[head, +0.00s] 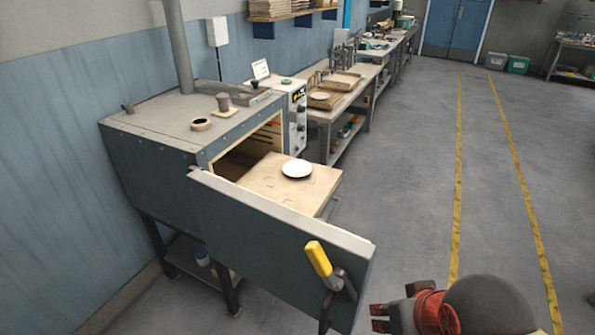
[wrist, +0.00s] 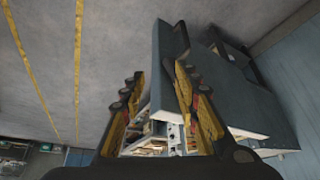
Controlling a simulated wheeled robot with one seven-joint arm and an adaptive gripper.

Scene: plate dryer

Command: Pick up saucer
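A white saucer (head: 297,168) lies flat on a light pull-out shelf (head: 318,189) at the mouth of the dryer (head: 150,150). The dryer's door (head: 265,235) is swung open in front of the shelf. My gripper (head: 378,318) is at the bottom of the head view, right of the door and well apart from the saucer. In the wrist view my gripper (wrist: 155,105) has its fingers spread with nothing between them. The dryer body and door show beyond the fingers there, upside down, and I cannot make out the saucer.
A yellow-handled latch (head: 319,259) sticks up from the door near my gripper. A second white dish (head: 320,96) lies on a workbench (head: 350,90) farther back. The floor to the right is clear.

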